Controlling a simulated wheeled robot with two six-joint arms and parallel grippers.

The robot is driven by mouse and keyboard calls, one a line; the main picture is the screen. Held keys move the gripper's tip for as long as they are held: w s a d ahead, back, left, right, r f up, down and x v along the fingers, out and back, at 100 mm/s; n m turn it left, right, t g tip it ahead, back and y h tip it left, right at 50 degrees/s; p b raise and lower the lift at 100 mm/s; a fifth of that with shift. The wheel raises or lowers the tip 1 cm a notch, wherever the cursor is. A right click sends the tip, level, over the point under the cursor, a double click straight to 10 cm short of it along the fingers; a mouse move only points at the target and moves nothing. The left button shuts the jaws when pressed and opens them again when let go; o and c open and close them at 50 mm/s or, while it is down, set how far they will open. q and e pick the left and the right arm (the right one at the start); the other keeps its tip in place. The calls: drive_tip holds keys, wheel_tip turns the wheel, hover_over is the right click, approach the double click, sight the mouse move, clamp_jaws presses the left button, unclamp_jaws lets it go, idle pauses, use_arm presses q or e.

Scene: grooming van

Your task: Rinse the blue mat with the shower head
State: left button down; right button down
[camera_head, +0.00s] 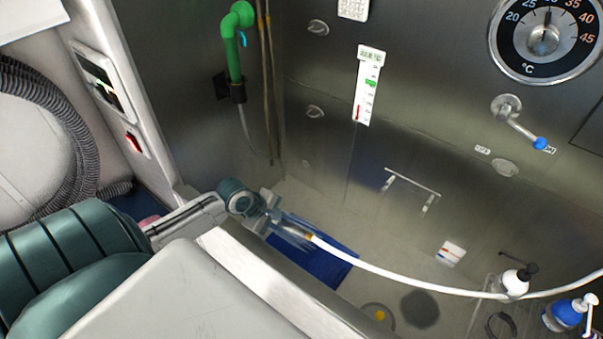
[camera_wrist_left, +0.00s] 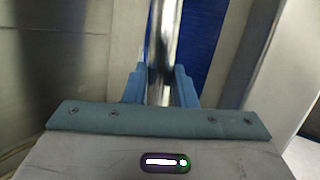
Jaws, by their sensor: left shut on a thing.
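The blue mat (camera_head: 335,262) lies on the floor of the metal tub, partly hidden by my left gripper. It also shows as a blue strip in the left wrist view (camera_wrist_left: 200,40). My left gripper (camera_head: 293,230) reaches over the tub's near wall and is above the mat. In the left wrist view its two blue fingers (camera_wrist_left: 160,88) are shut on a shiny metal tube (camera_wrist_left: 163,45), apparently the shower head's handle. A white hose (camera_head: 400,283) runs from the handle to the right. The spray face is hidden. My right gripper is not in view.
A blue-tipped lever (camera_head: 520,124) and a temperature dial (camera_head: 545,38) are on the back wall. Bottles (camera_head: 515,282) stand at the lower right, near the hose. A drain (camera_head: 379,315) and a dark round patch (camera_head: 420,308) lie right of the mat. The tub's near rim (camera_head: 270,278) runs below my arm.

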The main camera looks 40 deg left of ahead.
use_arm(q)
drive_tip(key=shift+d, duration=0.65)
drive_tip(key=shift+a, duration=0.2)
drive_tip(key=shift+a, duration=0.5)
drive_tip(key=shift+r, duration=3.5)
drive_tip(key=shift+r, duration=0.15)
